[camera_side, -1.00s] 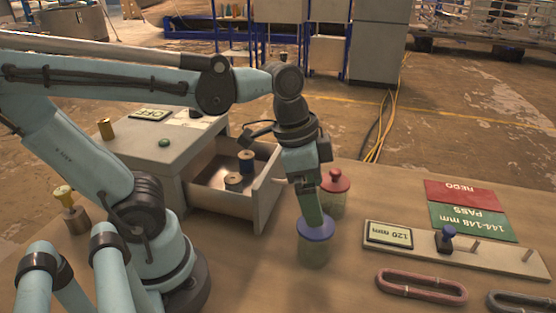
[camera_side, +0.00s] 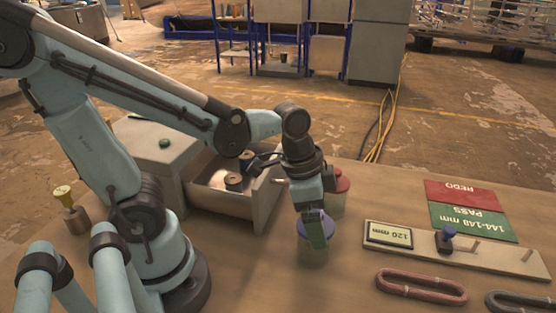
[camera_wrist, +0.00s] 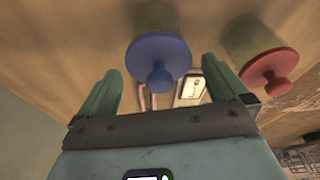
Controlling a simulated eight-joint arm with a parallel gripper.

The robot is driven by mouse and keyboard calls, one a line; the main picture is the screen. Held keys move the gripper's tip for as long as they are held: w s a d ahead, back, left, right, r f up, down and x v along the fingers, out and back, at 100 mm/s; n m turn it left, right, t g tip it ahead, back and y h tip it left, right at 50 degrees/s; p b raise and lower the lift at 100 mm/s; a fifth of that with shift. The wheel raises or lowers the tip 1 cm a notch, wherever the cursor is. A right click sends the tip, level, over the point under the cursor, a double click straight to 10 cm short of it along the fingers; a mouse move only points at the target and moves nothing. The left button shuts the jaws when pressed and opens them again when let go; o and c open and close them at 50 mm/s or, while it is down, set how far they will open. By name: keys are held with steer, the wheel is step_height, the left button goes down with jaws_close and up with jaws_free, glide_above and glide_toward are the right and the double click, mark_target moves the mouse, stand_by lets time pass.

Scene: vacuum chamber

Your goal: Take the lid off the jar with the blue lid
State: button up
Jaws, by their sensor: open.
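The jar with the blue lid (camera_side: 312,255) stands upright on the table in the side view, with its blue lid (camera_side: 303,231) on top. In the wrist view the blue lid (camera_wrist: 158,60) and its round knob (camera_wrist: 159,80) show between and just beyond my two green fingers. My gripper (camera_side: 316,232) points down at the lid and hides part of it. In the wrist view my gripper (camera_wrist: 160,85) is open, with a finger on either side of the knob and nothing held. I cannot tell whether the fingers touch the lid.
A jar with a red lid (camera_side: 338,183) stands close behind; it shows at right in the wrist view (camera_wrist: 268,62). An open drawer (camera_side: 262,205) is at left. A board with a gauge plate (camera_side: 389,234) and pegs lies right, near a red link (camera_side: 421,287).

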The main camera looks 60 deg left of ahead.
steer(key=shift+c, duration=0.2)
steer(key=c, duration=1)
steer(key=shift+o, duration=0.2)
steer(key=shift+r, duration=0.1)
